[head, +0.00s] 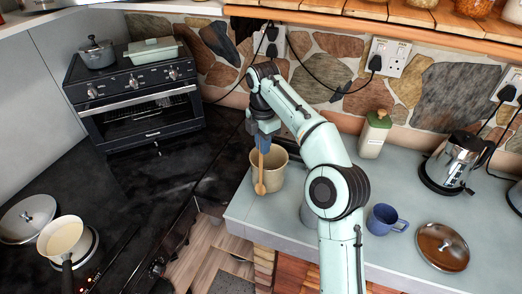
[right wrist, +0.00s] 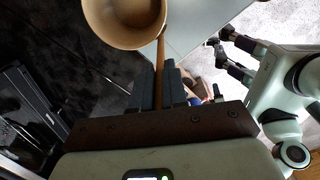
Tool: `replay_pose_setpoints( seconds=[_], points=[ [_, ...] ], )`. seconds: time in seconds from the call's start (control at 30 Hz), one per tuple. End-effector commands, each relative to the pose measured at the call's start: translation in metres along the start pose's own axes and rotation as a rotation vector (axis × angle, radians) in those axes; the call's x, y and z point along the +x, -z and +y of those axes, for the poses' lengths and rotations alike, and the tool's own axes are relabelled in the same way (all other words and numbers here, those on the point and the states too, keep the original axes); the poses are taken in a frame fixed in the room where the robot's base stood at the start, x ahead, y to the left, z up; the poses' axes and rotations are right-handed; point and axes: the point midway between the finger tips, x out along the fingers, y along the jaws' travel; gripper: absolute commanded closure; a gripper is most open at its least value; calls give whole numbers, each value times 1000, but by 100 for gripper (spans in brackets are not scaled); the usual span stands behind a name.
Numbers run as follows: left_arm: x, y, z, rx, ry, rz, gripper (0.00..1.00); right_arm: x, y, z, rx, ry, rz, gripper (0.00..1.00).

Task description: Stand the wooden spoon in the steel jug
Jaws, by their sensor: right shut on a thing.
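My right gripper (head: 263,148) points down and is shut on the wooden spoon (head: 261,174). The spoon hangs upright, bowl end down, and its handle shows between the fingers in the right wrist view (right wrist: 160,68). The spoon overlaps the front of a beige crock (head: 276,178); I cannot tell whether they touch. The crock's round opening shows in the right wrist view (right wrist: 122,18). A grey metal vessel (head: 308,214), perhaps the steel jug, stands mostly hidden behind my right forearm. My left gripper is not in the head view.
A saucepan (head: 61,238) stands at lower left. The counter's left edge lies close to the crock.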

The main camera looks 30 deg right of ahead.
Motion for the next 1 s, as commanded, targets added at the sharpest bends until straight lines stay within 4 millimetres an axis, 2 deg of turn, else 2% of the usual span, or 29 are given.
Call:
replay_pose_setpoints(
  seconds=[0.7,0.73,0.8,1.0],
  points=[
    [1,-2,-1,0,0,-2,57,14,-4,4,-1,1,0,100],
    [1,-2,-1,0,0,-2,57,15,-4,4,-1,0,0,84],
    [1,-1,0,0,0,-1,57,14,-4,4,-1,0,0,61],
    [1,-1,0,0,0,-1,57,14,-4,4,-1,-1,0,61]
  ],
)
